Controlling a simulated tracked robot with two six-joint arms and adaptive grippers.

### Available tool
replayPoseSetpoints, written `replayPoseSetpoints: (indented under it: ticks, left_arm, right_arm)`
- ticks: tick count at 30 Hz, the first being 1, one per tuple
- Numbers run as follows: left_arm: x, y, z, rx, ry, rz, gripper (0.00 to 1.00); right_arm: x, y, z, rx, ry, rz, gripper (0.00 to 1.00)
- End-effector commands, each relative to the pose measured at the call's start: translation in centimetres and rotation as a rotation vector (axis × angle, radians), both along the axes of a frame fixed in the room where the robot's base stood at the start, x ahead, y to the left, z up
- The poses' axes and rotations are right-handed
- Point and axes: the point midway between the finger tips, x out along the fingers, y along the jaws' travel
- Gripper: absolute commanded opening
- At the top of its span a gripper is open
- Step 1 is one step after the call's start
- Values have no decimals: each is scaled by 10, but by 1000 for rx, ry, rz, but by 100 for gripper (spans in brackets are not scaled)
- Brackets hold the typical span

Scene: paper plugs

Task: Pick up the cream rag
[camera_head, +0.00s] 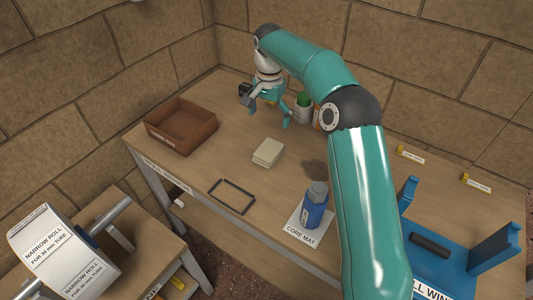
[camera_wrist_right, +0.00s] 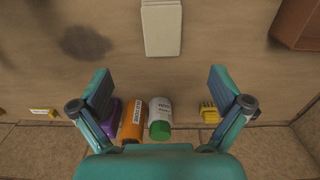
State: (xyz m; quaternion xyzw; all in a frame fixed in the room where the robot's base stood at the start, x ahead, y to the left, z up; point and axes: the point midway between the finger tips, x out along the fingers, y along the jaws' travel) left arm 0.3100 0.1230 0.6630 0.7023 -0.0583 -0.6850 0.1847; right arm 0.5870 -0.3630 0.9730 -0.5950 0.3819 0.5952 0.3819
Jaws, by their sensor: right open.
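The cream rag (camera_head: 268,152), a folded flat rectangle, lies on the wooden table near its middle. It also shows at the top of the right wrist view (camera_wrist_right: 161,28), its upper end cut off by the frame edge. My right gripper (camera_head: 270,114) is open and empty above the back of the table, behind the rag and apart from it. In the right wrist view its two fingers (camera_wrist_right: 160,88) are spread wide, with the rag beyond them. My left gripper is not in view.
A brown box (camera_head: 182,124) stands left of the rag. A black frame (camera_head: 232,195) lies in front, and a blue bottle (camera_head: 314,205) stands on a white mat. Orange (camera_wrist_right: 133,120) and white (camera_wrist_right: 160,117) bottles stand behind. The wood around the rag is clear.

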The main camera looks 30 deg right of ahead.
Motion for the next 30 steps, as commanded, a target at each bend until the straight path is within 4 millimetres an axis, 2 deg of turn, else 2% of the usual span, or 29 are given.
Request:
replayPoseSetpoints:
  ticks: [3,10,20,27,30]
  left_arm:
    - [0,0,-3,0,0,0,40]
    - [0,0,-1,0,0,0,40]
    - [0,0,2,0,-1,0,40]
    - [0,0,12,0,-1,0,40]
    - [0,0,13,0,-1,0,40]
  right_arm:
    - [-1,0,-28,1,6,1,100]
    - [0,0,-72,1,4,1,100]
    - [2,1,-96,0,2,3,100]
    - [6,-1,-129,0,4,5,100]
    - [7,-1,-137,0,1,4,100]
